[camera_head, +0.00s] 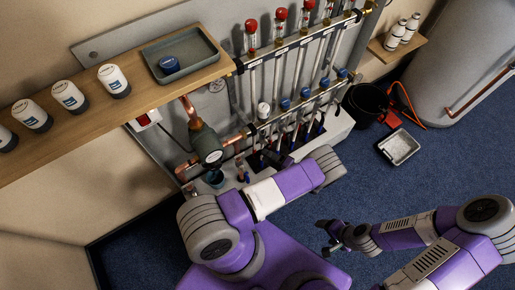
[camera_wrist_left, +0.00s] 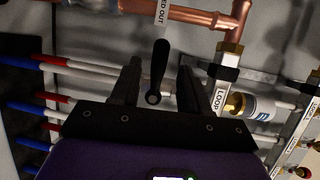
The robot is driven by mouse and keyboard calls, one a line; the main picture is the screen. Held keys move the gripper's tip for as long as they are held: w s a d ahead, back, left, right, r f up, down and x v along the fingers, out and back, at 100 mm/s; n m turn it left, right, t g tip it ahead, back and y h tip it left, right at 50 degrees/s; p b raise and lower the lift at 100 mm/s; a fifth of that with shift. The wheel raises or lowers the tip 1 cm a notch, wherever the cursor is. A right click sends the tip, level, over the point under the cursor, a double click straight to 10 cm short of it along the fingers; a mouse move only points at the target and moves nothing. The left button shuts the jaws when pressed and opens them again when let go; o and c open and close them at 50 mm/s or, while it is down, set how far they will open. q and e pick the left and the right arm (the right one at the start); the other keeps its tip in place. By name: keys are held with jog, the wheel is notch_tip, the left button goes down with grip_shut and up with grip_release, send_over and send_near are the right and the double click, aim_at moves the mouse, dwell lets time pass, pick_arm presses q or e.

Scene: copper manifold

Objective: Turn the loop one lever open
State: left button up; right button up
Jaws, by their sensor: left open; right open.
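In the left wrist view a black lever (camera_wrist_left: 159,65) with a round hub stands between the two fingers of my left gripper (camera_wrist_left: 160,72). Gaps show on both sides of the lever. In the head view my left gripper (camera_head: 272,158) is at the lower part of the copper manifold (camera_head: 290,108), largely hidden by my wrist. My right gripper (camera_head: 328,236) is open and empty over the blue floor, away from the manifold.
A wooden shelf (camera_head: 100,116) with white jars and a grey tray (camera_head: 212,52) lies left of the manifold. Copper pipe (camera_wrist_left: 185,15) crosses above the lever. A black bucket (camera_head: 364,103) and pale tray (camera_head: 399,147) are on the floor.

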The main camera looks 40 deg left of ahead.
pick_arm(q)
jog(key=a, duration=0.6)
jog(key=shift+a+f+b, duration=0.15)
jog(key=shift+f+b, duration=0.3)
jog(key=shift+s, duration=0.1)
grip_shut()
